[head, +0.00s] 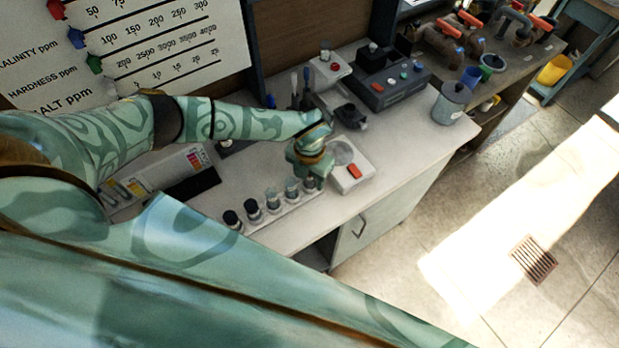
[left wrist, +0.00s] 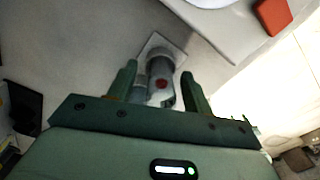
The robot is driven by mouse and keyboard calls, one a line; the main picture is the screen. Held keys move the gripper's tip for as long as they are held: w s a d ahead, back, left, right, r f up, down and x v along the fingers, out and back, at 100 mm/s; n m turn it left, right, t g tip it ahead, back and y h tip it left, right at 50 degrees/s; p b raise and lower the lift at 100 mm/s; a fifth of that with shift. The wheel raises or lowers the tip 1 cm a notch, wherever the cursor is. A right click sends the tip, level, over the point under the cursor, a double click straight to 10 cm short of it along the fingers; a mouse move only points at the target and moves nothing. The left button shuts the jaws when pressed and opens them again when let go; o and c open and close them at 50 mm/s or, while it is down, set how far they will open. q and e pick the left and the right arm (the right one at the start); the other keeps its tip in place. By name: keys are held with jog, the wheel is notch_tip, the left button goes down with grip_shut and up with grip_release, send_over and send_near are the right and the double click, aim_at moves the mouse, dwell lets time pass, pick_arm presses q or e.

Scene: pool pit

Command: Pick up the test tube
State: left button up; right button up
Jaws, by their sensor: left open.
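Several test tubes with dark caps stand in a row in a low white rack (head: 262,225) on the counter in the head view; one capped tube (head: 253,209) is near the row's left end. My left gripper (head: 312,174) is over the right end of the row, pointing down, and partly hides the tube there. In the left wrist view my left gripper (left wrist: 158,70) is open, with a grey tube (left wrist: 161,68) bearing a red spot between its two fingers. I cannot tell whether the fingers touch it. The rack's white end (left wrist: 157,42) shows beyond. My right gripper is not in view.
A white device with a round plate and a red button (head: 353,171) stands just right of the gripper. A dark control box (head: 388,80) and a grey lidded pot (head: 452,101) are farther back. The counter's front edge is close to the rack.

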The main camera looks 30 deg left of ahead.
pick_arm(q)
jog(key=c, duration=1)
jog(key=shift+c, duration=0.2)
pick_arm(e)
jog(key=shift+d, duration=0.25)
pick_arm(q)
jog(key=shift+r, duration=0.15)
jog(key=shift+r, duration=0.2)
notch_tip(320, 180, up, 2)
jog(key=shift+r, duration=0.1)
jog(key=s+d+r+b, duration=0.1)
jog(key=s+d+r, duration=0.5)
jog(key=d+r, duration=0.4)
jog(key=shift+s+d+r, duration=0.15)
jog(key=shift+s+d, duration=0.1)
jog(key=shift+d, duration=1)
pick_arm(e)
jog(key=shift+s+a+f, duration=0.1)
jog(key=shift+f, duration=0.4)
